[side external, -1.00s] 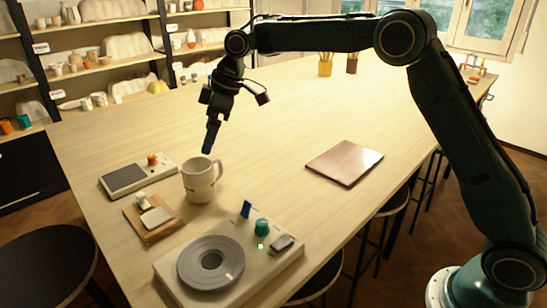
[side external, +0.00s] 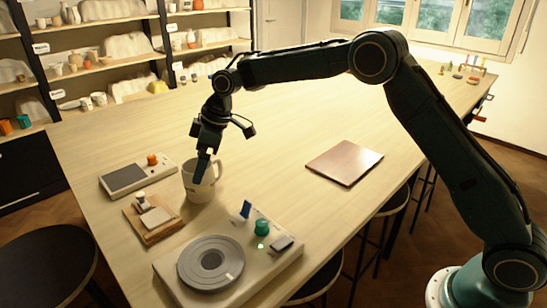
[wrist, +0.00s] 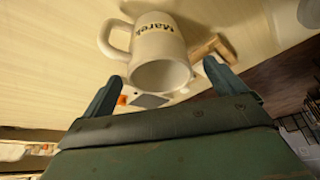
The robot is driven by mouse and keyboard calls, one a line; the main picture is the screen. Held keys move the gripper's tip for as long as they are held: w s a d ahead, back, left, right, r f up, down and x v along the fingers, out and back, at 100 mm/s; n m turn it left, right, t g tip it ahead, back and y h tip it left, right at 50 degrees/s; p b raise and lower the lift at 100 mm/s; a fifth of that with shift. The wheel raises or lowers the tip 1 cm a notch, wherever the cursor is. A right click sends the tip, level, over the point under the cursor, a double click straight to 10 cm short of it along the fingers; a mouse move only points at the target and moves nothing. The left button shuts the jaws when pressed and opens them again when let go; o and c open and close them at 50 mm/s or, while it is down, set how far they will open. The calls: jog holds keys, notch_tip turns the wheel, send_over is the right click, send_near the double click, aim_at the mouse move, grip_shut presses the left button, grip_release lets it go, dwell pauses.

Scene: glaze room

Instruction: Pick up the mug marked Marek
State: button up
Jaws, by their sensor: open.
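A cream mug (side external: 202,186) stands upright on the table in the side view. In the wrist view the mug (wrist: 160,50) shows the dark word "Marek" on its wall, with its handle to the left and its open mouth toward me. My gripper (side external: 202,168) is at the mug's rim in the side view and covers part of it. In the wrist view my gripper's two fingers (wrist: 160,80) are spread apart, one on each side of the mug's mouth. I cannot tell whether either finger touches the mug.
A scale-like device (side external: 150,173) with an orange knob and a small wooden board (side external: 165,233) sit close to the mug. A wheel unit (side external: 285,262) with a green knob stands in front. A brown tablet-like slab (side external: 344,163) lies to the right.

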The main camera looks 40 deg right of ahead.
jog(key=shift+x, duration=2.35)
jog(key=shift+d, duration=0.15)
jog(key=shift+c, duration=0.5)
jog(key=c, duration=1.2)
jog(key=shift+o, duration=0.2)
jog(key=shift+r, duration=0.1)
notch_tip(320, 180, up, 10)
